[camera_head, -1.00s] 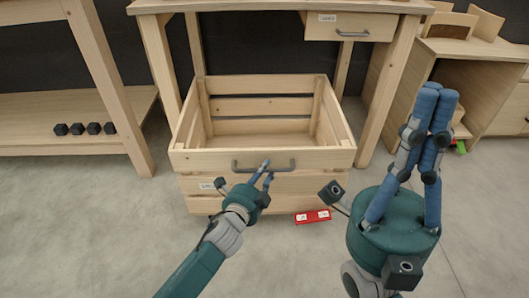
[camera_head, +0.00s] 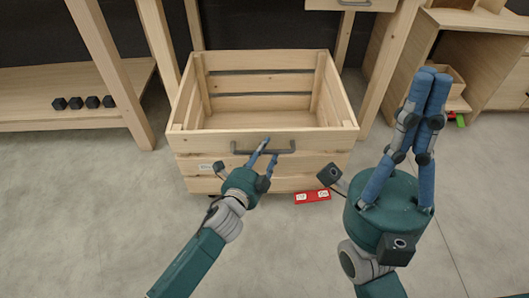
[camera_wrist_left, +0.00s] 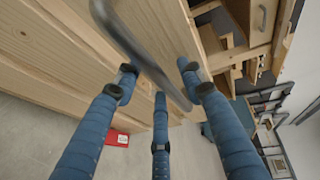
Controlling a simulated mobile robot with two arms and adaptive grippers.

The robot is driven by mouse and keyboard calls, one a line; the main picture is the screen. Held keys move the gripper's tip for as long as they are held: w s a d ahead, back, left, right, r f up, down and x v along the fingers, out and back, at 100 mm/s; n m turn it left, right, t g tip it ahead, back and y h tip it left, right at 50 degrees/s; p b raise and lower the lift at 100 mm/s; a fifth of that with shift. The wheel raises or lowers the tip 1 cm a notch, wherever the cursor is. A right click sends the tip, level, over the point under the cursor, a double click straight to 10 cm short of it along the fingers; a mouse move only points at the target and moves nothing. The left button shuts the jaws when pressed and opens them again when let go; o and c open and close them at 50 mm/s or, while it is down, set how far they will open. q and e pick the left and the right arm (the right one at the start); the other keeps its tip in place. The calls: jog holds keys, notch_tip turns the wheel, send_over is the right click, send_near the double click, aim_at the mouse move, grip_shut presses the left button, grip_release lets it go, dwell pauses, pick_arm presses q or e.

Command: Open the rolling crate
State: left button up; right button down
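The rolling crate (camera_head: 188,143) is a light-wood slatted box standing well out on the floor, its interior empty. Its grey bar handle (camera_head: 285,151) is on the front board and crosses the left wrist view diagonally (camera_wrist_left: 135,45). My left gripper (camera_head: 266,148) is at the middle of this handle, its blue fingers on both sides of the bar and seeming shut on it; the exact contact is hard to see. My right gripper (camera_head: 433,75) is in the air at the right, away from the crate, holding nothing visible.
A red box (camera_head: 312,196) lies on the floor by the crate's front right corner. A wooden shelf with several black blocks (camera_head: 83,102) stands left; a wooden cabinet (camera_head: 475,45) stands right. Table legs (camera_head: 390,65) rise behind the crate.

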pick_arm(q)
jog(key=shift+s, duration=0.1)
jog(key=v, duration=1.2)
jog(key=shift+r, duration=0.15)
